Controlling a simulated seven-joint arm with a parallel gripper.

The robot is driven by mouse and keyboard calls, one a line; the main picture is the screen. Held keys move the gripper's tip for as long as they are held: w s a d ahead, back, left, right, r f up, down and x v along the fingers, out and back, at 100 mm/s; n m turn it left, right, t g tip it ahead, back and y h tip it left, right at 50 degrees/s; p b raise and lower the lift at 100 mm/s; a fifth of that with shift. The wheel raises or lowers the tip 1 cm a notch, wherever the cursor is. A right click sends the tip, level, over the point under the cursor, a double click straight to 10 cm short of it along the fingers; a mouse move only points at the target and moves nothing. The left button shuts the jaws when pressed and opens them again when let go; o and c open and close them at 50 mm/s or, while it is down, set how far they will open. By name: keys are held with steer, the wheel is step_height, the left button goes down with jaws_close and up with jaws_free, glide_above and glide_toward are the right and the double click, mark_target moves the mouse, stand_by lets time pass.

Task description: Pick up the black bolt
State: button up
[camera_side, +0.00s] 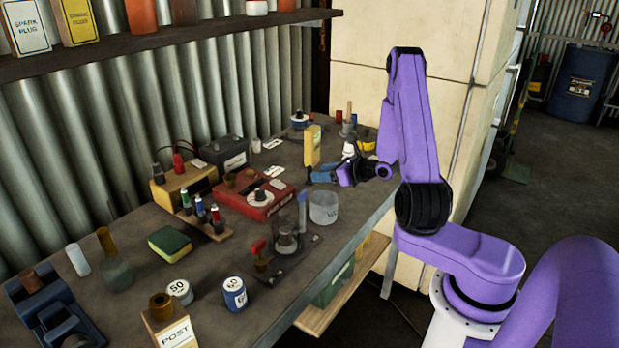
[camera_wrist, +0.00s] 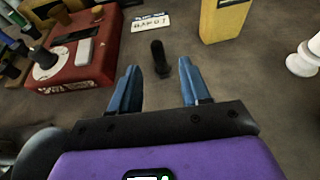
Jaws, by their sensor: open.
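My gripper (camera_wrist: 156,72) has two blue fingers, spread apart and empty. The bolt shows in the gap between the fingers and just beyond their tips; I cannot tell how high the fingers are above it.
A yellow box (camera_wrist: 223,18) stands beyond the right finger, with a white chess-piece-like object (camera_wrist: 305,56) farther right. A red box (camera_wrist: 75,62) is at the left. A white label card (camera_wrist: 150,22) lies behind the bolt. A clear cup (camera_side: 324,207) stands near the bench edge.

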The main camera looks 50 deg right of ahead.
mark_target(309, 181)
steer(key=shift+x, duration=2.9)
steer(key=shift+r, duration=0.1)
steer(key=shift+c, duration=0.4)
jaws_close()
